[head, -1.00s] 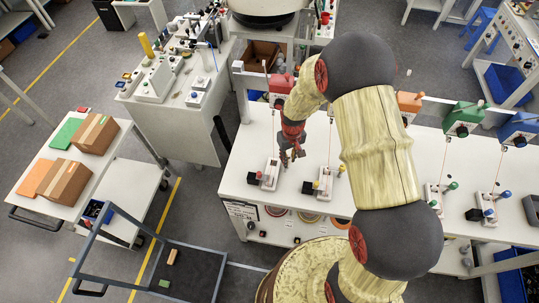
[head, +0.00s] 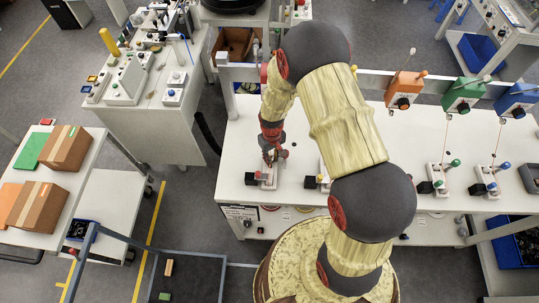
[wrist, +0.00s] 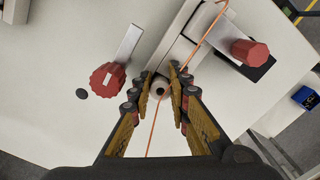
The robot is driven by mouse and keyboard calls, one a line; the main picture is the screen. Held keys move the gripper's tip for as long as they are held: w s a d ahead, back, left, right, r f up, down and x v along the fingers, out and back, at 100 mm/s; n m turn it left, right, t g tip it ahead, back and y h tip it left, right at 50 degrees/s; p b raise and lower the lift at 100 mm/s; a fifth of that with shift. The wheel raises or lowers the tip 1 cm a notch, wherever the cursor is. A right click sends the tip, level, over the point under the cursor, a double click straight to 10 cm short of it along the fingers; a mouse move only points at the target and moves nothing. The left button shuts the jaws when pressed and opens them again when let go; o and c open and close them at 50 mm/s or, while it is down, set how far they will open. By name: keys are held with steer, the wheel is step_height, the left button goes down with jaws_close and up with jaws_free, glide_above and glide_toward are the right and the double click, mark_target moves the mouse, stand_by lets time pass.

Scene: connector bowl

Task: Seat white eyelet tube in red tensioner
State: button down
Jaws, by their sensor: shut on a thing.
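The white eyelet tube (wrist: 159,88) shows in the wrist view as a pale round end with a dark hole. My gripper (wrist: 171,82) is shut on it, with one finger on each side. In the head view my gripper (head: 271,157) is just above the white fixture with red knobs (head: 265,184). In the wrist view a white block of this fixture (wrist: 180,52) lies just beyond the tube; I cannot tell whether they touch. A thin orange cord (wrist: 203,38) runs past the tube; whether it passes through is unclear. My arm mostly hides the red unit on the rail.
A red star knob (wrist: 107,80) stands left of the fingers and another red knob (wrist: 250,52) to the right. Similar fixtures with green (head: 438,180) and blue knobs (head: 490,182) stand along the white bench. Orange, green and blue units hang on the rail behind.

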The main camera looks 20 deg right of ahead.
steer(key=c, duration=2.1)
jaws_free()
steer(key=shift+w+a+r, duration=0.1)
steer(key=shift+w+a, duration=0.05)
steer(key=shift+w, duration=0.25)
steer(key=shift+o, duration=1.4)
steer(key=shift+w, duration=0.3)
steer(key=shift+o, duration=0.7)
steer(key=shift+r, duration=0.1)
